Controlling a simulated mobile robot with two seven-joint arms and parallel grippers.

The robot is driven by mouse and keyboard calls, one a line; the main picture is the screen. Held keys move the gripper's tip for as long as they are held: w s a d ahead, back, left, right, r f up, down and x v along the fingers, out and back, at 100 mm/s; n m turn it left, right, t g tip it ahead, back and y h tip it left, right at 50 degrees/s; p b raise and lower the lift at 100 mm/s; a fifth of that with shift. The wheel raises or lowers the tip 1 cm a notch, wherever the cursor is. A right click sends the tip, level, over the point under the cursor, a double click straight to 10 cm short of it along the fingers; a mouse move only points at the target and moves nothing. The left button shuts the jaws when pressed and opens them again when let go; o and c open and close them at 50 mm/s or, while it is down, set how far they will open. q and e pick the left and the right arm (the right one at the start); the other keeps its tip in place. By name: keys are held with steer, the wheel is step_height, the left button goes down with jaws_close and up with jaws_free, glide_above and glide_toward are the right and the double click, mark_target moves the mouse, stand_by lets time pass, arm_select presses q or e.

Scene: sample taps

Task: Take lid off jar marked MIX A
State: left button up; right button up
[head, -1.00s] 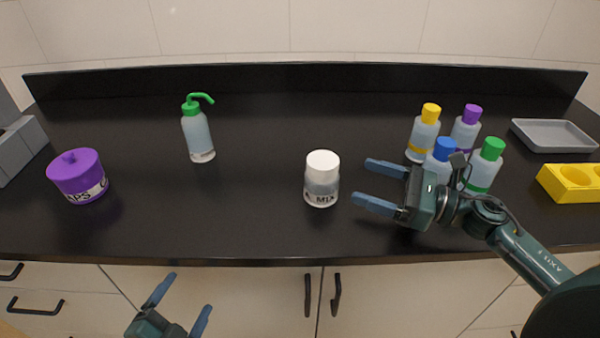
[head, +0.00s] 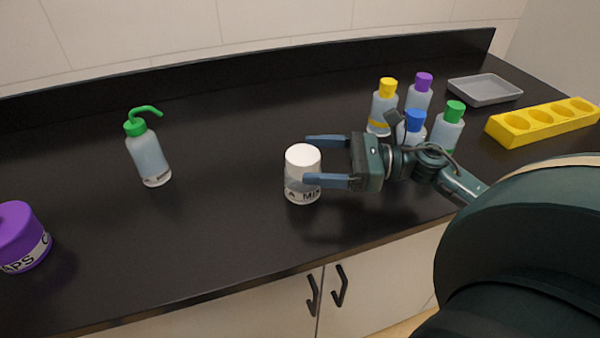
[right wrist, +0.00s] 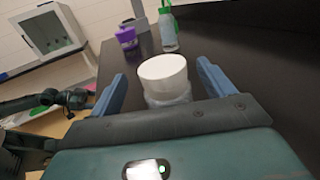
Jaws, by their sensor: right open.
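The jar marked MIX (head: 302,187) stands upright on the black counter, with a white lid (head: 303,156) on it. Part of its label is hidden by a finger. My right gripper (head: 308,160) is open, its blue fingers reaching in from the right at about lid height. One finger passes in front of the jar and the other is behind it. In the right wrist view the white lid (right wrist: 162,72) sits between the two open fingers (right wrist: 160,82), a little ahead of them, with gaps on both sides. My left gripper is out of the head view.
A green-topped wash bottle (head: 149,155) stands left of the jar, and a purple tub (head: 20,238) is at the far left. Several capped bottles (head: 383,108) stand behind my right arm. A grey tray (head: 485,90) and a yellow rack (head: 543,122) are at the right.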

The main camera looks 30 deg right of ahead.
mark_target(292, 155)
steer(key=x, duration=0.1)
steer(key=p+x, duration=0.1)
steer(key=x, duration=0.3)
steer(key=shift+w+f, duration=0.15)
steer(key=shift+f, duration=0.1)
steer(key=shift+c, duration=0.2)
steer(key=c, duration=1)
